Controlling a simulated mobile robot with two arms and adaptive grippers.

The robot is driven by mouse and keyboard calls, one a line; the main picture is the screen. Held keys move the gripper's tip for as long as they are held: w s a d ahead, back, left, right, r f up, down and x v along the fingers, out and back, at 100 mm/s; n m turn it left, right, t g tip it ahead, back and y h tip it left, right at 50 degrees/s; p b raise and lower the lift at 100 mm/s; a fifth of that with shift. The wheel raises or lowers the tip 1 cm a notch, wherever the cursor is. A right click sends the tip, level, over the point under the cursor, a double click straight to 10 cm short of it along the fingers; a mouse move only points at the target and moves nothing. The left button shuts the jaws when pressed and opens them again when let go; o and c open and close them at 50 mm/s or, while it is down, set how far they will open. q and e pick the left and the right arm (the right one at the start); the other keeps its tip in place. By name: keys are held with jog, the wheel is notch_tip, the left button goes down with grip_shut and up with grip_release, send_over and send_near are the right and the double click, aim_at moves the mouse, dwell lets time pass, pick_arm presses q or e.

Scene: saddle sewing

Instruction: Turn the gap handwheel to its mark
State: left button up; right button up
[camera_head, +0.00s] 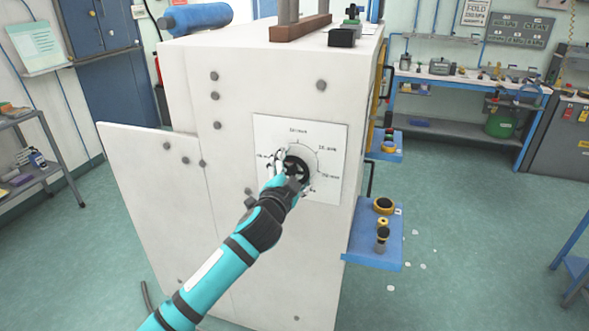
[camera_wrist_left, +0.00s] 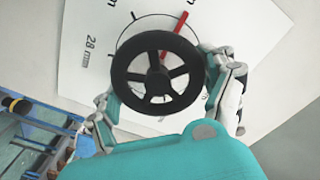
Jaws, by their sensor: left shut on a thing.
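The black spoked handwheel (camera_head: 303,165) sits on a white dial plate (camera_head: 331,137) with tick marks and printed values, on the front of a white machine cabinet. My left gripper (camera_head: 290,172) is at the wheel, its fingers on either side of the rim, shut on it. In the left wrist view the handwheel (camera_wrist_left: 158,73) lies between the two fingers. My right gripper is not in view.
The white cabinet (camera_head: 270,90) fills the middle, with a side panel (camera_head: 150,200) angled out at left. Blue shelves (camera_head: 375,245) with small round parts jut from its right side. A workbench (camera_head: 460,78) stands along the back wall. Open floor lies at right.

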pick_arm(q)
jog(key=o, duration=1)
jog(key=shift+o, duration=0.2)
jog(key=shift+s, duration=0.1)
jog(key=v, duration=1.1)
jog(key=shift+s+a, duration=0.2)
jog(key=shift+s, duration=0.15)
